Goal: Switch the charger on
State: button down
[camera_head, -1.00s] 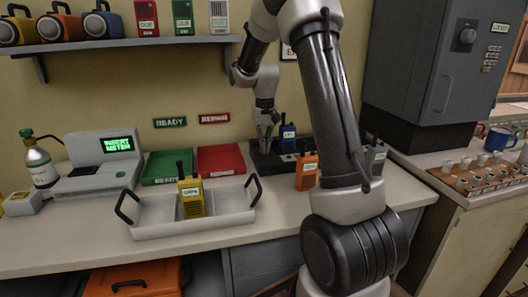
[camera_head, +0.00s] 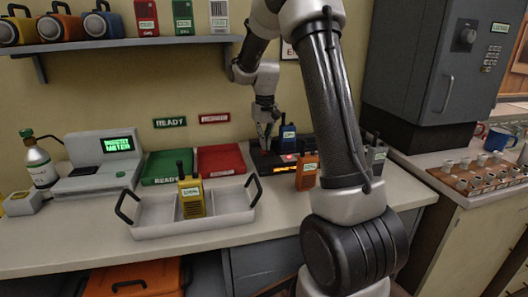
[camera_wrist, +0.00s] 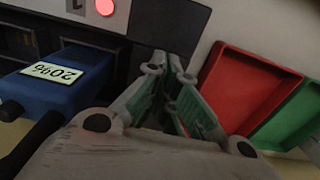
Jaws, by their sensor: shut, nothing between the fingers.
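The charger (camera_head: 268,168) is a dark box at the back of the counter, partly behind my arm. A red light and an orange strip glow on it in the head view. My gripper (camera_head: 265,134) points down over the charger's left end. In the wrist view its fingers (camera_wrist: 172,68) are shut and empty, apart from the red light. Contact with the charger cannot be told.
A grey carrier (camera_head: 155,214) holding a yellow radio (camera_head: 191,197) stands in front.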

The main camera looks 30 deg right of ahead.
aim_at(265, 153)
jog(key=shift+r, duration=2.5)
